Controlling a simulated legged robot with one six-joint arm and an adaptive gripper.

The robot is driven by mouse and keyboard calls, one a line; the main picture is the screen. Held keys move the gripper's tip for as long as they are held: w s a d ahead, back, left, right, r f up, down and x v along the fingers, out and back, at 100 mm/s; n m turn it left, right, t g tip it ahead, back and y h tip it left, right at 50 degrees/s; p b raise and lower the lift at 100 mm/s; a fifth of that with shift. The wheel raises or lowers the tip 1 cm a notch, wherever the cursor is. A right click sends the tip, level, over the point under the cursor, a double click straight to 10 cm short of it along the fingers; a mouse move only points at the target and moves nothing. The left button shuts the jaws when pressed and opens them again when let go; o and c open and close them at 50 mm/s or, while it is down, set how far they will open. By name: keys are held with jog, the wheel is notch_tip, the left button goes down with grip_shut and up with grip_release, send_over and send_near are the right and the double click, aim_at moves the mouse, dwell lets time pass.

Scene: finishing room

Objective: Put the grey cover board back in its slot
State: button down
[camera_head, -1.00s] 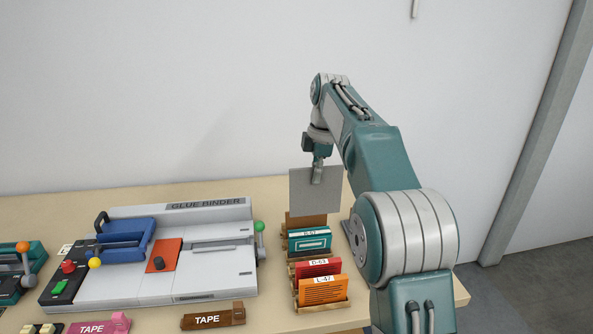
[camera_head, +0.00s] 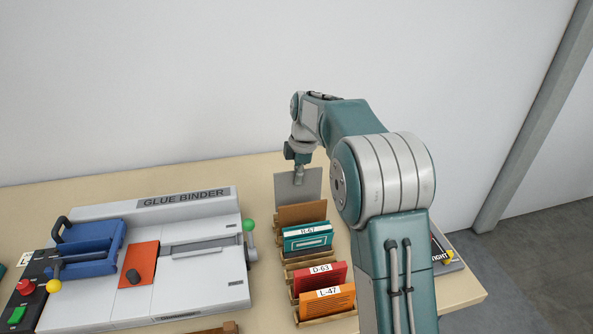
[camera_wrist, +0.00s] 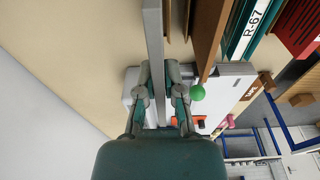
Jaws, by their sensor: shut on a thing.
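My gripper (camera_head: 298,179) is shut on the grey cover board (camera_head: 313,184) near its upper edge. The board hangs upright just behind a brown board (camera_head: 303,214) in the wooden rack (camera_head: 328,318). In the wrist view my gripper (camera_wrist: 160,92) pinches the grey board (camera_wrist: 153,30) between its two fingers, and the board is seen edge-on. The board runs beside the brown board (camera_wrist: 208,35) with a gap between them. The board's lower edge is hidden in the head view, so I cannot tell whether it is inside a slot.
The rack also holds a teal R-67 block (camera_head: 308,240), a red D-63 block (camera_head: 320,276) and an orange L-47 block (camera_head: 327,300). A glue binder (camera_head: 190,225) with a green-knobbed lever (camera_head: 249,225) stands left. A dark box (camera_head: 446,252) lies right, partly behind my arm.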

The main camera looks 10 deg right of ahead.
aim_at(298, 194)
notch_tip(298, 194, down, 4)
jog(key=shift+a+r, duration=0.15)
jog(key=shift+r, duration=0.05)
jog(key=shift+f, duration=0.7)
jog(key=shift+s+f, duration=0.1)
jog(key=shift+f, duration=0.45)
dwell(1.0)
jog(key=c, duration=1)
grip_release()
jog(key=shift+c, duration=0.2)
jog(key=shift+d+r, duration=0.25)
jog(key=shift+r, duration=1.5)
jog(key=shift+d+r, duration=0.25)
jog(key=shift+r, duration=1.55)
jog(key=shift+d+r, duration=0.25)
jog(key=shift+r, duration=1.65)
